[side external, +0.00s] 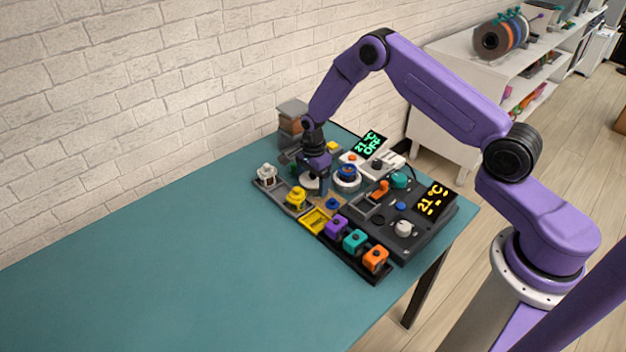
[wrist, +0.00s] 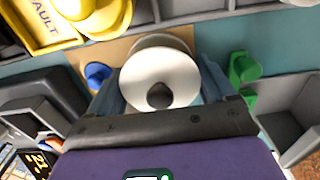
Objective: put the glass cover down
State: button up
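My gripper (side external: 318,186) points down over the far part of the table, among the devices. In the wrist view its two blue-grey fingers (wrist: 161,85) stand apart on either side of a white round part (wrist: 152,70) with a grey centre. A second, darker disc edge shows behind that part. A white round shape also shows under my gripper in the side view (side external: 308,182). I cannot tell whether the fingers touch it. No glass cover stands out clearly. A smoky see-through box (side external: 291,124) at the back by the wall may include one.
A tray holds a yellow knob (side external: 296,198) and a grey-white knob (side external: 267,175). Purple (side external: 336,226), teal (side external: 355,241) and orange (side external: 375,259) blocks line the front. A dark control panel (side external: 412,238) stands right. A green part (wrist: 243,68) is near one finger. The left table (side external: 160,265) is clear.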

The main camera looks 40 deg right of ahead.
jog(key=shift+o, duration=1.3)
jog(key=shift+r, duration=0.1)
notch_tip(320, 180, up, 12)
jog(key=shift+r, duration=0.1)
jog(key=shift+a, duration=0.1)
jog(key=s+a+r+n, duration=0.5)
jog(key=s+r+n, duration=0.1)
jog(key=s+n, duration=0.25)
jog(key=s+a+r+n, duration=0.5)
jog(key=s+r+n, duration=0.15)
jog(key=s, duration=0.35)
jog(key=s+d+r+n, duration=0.1)
jog(key=s+d+n, duration=0.1)
jog(key=s+n, duration=0.5)
jog(key=s+d+r+n, duration=0.1)
jog(key=s+d+n, duration=0.2)
jog(key=s+n, duration=0.5)
jog(key=s, duration=0.6)
jog(key=shift+d+r+n, duration=0.15)
jog(key=shift+d+n, duration=0.15)
jog(key=shift+d, duration=0.05)
